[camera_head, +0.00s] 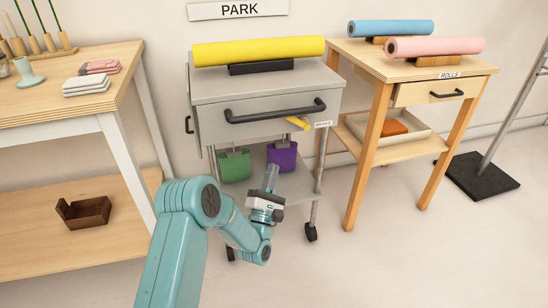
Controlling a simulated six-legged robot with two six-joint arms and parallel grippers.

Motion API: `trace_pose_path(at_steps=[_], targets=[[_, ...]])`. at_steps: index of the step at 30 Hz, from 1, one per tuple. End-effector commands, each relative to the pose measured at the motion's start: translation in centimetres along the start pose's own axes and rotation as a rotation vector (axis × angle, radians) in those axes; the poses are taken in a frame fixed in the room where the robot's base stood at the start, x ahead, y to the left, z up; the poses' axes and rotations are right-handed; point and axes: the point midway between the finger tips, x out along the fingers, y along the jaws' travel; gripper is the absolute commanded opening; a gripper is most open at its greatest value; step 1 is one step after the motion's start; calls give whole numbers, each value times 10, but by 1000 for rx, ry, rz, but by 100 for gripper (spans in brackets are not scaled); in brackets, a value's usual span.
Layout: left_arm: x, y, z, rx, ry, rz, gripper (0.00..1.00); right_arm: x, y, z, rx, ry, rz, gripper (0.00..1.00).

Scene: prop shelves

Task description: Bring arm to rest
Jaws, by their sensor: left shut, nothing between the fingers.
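My left arm (180,235) comes in from the lower left, teal with grey joints, and bends over to the right. Its left gripper (271,175) is shut and empty, pointing up in front of the lower part of the grey cart. It overlaps the purple bag (284,155) in the picture; I cannot tell that it touches anything. My right gripper is not in view.
The grey cart (212,93) carries a yellow roll (258,50), with a green bag (234,167) hanging below. A wooden table (110,75) stands left. A wooden stand (375,68) with blue and pink rolls stands right. Floor at lower right is clear.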

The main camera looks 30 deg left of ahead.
Motion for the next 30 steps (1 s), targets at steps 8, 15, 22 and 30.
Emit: trace_pose_path(at_steps=[8, 15, 22, 30], targets=[[-8, 1, 0, 0, -1, 0, 0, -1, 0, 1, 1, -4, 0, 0], [-37, -53, 38, -25, 52, -230, 0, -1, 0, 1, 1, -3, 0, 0], [-183, -152, 31, 500, 86, -1037, 0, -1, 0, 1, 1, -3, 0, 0], [-371, -147, 42, 893, -488, -1824, 0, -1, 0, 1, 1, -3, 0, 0]])
